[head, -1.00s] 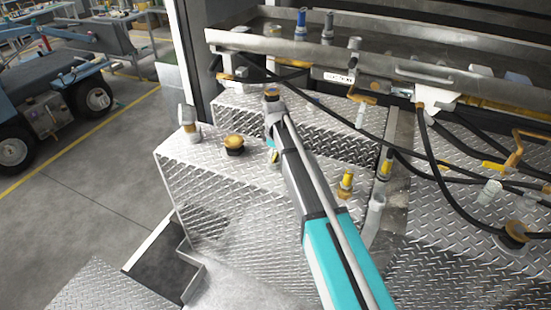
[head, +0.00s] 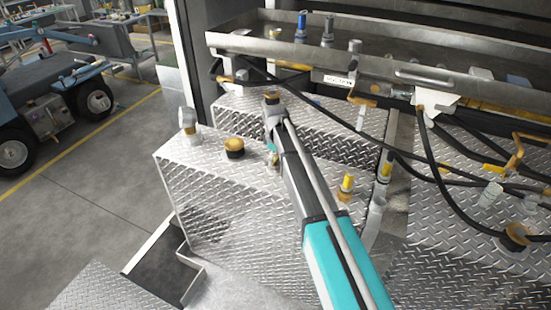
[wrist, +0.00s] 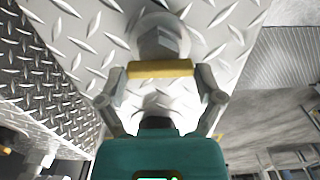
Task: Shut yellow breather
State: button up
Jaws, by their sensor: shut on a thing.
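In the wrist view, a yellow bar (wrist: 160,69) lies between the two grey fingers of my gripper (wrist: 157,78), below a rounded grey body (wrist: 163,42). I take this to be the yellow breather; my gripper is shut on it. In the head view, my gripper (head: 273,155) is low over the top of the diamond-plate tank (head: 225,190). My arm hides most of the gripper and the held part there. I cannot tell the breather's exact position.
An amber-topped cap (head: 234,147) and a grey cap (head: 188,120) stand left of my gripper. A yellow-topped fitting (head: 346,186) stands to the right. Black hoses (head: 440,180) and a metal tray (head: 380,62) are behind and right. The floor (head: 80,180) at left is clear.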

jog(key=shift+m, duration=0.3)
jog(key=m, duration=0.3)
jog(key=shift+m, duration=0.3)
jog(key=m, duration=0.4)
jog(key=shift+m, duration=0.3)
jog(key=m, duration=0.4)
jog(key=shift+s, duration=0.1)
jog(key=shift+m, duration=2.5)
jog(key=o, duration=0.9)
jog(key=shift+c, duration=0.2)
